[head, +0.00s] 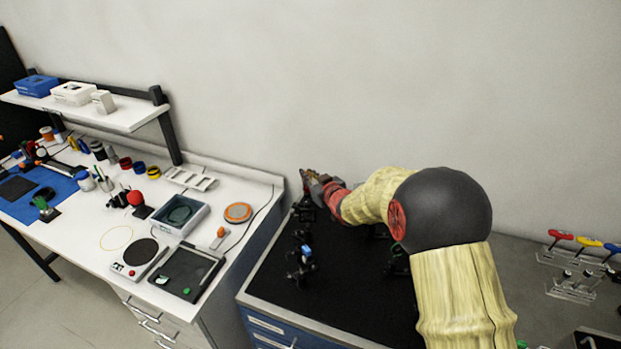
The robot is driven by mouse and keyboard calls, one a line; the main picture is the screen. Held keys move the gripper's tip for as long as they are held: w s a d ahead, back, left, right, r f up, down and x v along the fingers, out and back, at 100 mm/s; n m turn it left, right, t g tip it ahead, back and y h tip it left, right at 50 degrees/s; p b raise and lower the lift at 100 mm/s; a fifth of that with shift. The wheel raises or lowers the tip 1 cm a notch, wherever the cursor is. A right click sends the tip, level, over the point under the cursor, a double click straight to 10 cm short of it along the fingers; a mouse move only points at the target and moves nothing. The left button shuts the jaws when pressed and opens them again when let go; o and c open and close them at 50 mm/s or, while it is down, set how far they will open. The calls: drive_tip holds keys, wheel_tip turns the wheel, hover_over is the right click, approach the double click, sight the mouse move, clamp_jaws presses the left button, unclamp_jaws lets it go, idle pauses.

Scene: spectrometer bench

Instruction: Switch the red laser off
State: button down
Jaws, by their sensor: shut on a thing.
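My gripper (309,177) is at the far left corner of the black optical bench (345,290), close to the wall. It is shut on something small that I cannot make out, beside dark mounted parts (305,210). My own arm reaches to it from the right and hides much of the bench top. I cannot pick out the red laser or its switch for certain; dark optics mounts (301,268) stand along the bench's left side.
A white table (85,225) to the left holds a grey tray (180,215), a balance (139,259) and a dark flat box (188,271). Colored-handle drivers (588,241) stand in a clear rack at right. The bench's front middle is bare.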

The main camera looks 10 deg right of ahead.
idle(0.3)
drive_tip(key=c, duration=1.9)
unclamp_jaws()
drive_tip(key=v, duration=1.2)
drive_tip(key=shift+a+r, duration=0.1)
drive_tip(key=shift+a, duration=0.05)
